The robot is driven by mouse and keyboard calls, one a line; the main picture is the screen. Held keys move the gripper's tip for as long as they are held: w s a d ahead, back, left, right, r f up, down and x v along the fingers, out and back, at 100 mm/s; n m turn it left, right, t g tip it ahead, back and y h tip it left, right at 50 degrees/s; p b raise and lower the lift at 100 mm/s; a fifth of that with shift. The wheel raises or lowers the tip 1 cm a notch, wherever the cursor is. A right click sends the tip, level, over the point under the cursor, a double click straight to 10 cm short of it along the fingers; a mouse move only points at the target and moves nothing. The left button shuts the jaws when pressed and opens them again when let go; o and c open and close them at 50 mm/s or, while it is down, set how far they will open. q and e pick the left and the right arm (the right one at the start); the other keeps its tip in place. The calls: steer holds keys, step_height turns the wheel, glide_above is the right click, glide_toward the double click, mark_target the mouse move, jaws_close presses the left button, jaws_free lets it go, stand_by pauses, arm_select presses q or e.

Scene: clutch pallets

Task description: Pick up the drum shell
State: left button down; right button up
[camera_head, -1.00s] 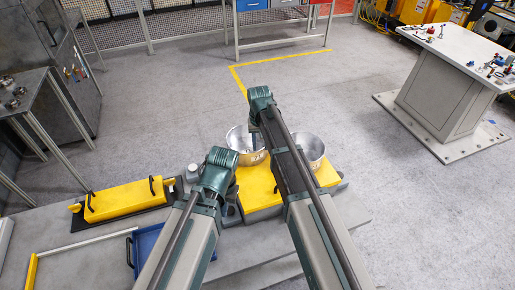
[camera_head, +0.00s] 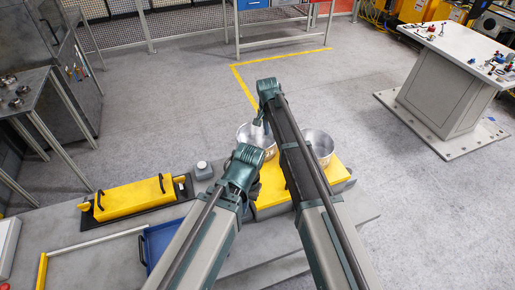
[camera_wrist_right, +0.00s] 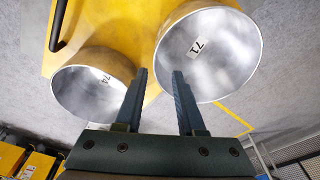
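Two open, shiny metal drum shells stand side by side on a yellow pallet (camera_head: 332,178). The left shell (camera_head: 264,143) also shows in the right wrist view, marked 71 (camera_wrist_right: 225,62). The right shell (camera_head: 322,150), partly behind my right arm, shows there marked 74 (camera_wrist_right: 88,95). My right gripper (camera_head: 258,122) is over the left shell's rim. In the wrist view its fingers (camera_wrist_right: 159,74) are apart, with shell 71's near edge between or just beyond the tips; contact cannot be told. My left gripper (camera_head: 252,191) is mostly hidden behind its wrist, by the pallet's left side.
A yellow case (camera_head: 132,197) with black handles lies left of the pallet. A blue tray (camera_head: 160,243) is in front, partly behind my left arm. A small grey-white container (camera_head: 203,170) stands beside the pallet. A white-topped table (camera_head: 457,50) stands far right.

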mark_target(273, 154)
steer(key=shift+w+d+f+b, duration=0.2)
steer(key=shift+w+f+b, duration=0.05)
steer(key=shift+f+b, duration=1.6)
steer(key=shift+w+d+f+b, duration=0.2)
steer(key=shift+d+f+b, duration=0.05)
steer(key=shift+f+b, duration=1.65)
steer(key=shift+w+d+f+b, duration=0.25)
steer(key=shift+f+b, duration=1.3)
steer(key=shift+f, duration=0.55)
steer(key=shift+r, duration=0.1)
jaws_close()
